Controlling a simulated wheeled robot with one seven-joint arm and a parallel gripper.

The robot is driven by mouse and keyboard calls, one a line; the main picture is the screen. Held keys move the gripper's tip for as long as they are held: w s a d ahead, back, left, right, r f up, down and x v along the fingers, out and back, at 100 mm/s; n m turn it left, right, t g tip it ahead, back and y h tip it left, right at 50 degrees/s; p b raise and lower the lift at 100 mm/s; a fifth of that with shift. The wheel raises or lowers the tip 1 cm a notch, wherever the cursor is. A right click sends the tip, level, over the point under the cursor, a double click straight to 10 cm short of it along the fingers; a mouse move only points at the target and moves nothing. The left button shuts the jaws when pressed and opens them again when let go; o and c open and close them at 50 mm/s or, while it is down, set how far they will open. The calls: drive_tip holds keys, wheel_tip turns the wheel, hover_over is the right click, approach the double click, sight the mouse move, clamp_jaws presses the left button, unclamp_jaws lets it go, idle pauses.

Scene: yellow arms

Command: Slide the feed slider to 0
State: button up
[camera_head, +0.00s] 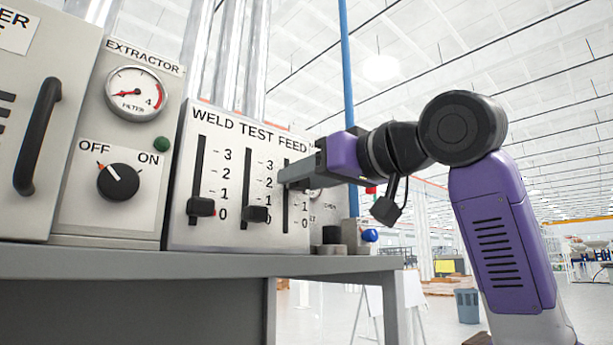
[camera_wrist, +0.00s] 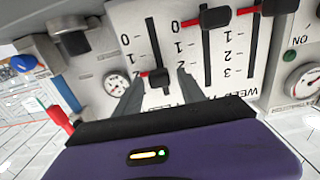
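The weld test feed panel (camera_head: 180,225) has three vertical slots with scales from 0 to 3. The feed slider is the rightmost in the head view, where my gripper (camera_head: 289,175) covers its knob. The wrist view shows the panel upside down, with the dark feed knob (camera_wrist: 159,78) and its red pointer near the 2 mark. My gripper (camera_wrist: 160,80) has its fingers apart, one on each side of this knob. A gap shows on the knob's right; contact on the left is unclear. The weld knob (camera_head: 201,207) and test knob (camera_head: 256,214) sit near 0.
Left of the sliders are an extractor gauge (camera_head: 136,93), a green button (camera_head: 161,144) and an off/on dial (camera_head: 118,182). A grey table (camera_head: 150,263) runs below the panel. A blue ball-shaped knob (camera_head: 370,235) stands at its right end.

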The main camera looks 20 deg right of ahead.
clamp_jaws()
idle(1.2)
